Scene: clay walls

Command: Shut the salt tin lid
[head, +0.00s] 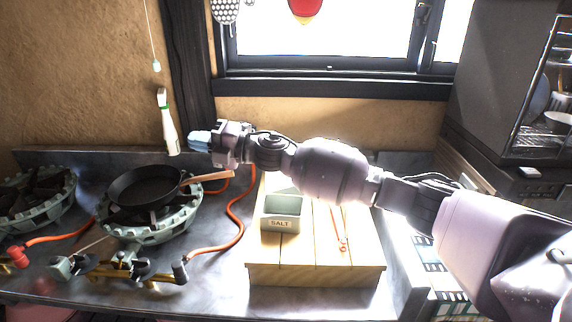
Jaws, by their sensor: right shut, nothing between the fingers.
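The salt tin (281,223) is a small grey-green box with a SALT label on its front. It stands on a pale wooden plank stand (300,274), and its inside shows from above, so it is open. A pale panel behind its back edge looks like the raised lid (281,184); my right arm hides its upper part. My right gripper (199,140) has blue fingertips pointing left. It is shut and empty, up and to the left of the tin, apart from it. My left gripper is not in view.
A black frying pan (145,187) sits on a gas burner (160,234) left of the stand, its handle reaching toward it. Orange hoses (240,212) run between. A thin orange utensil (341,240) lies right of the tin. A dish rack (536,120) stands at right.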

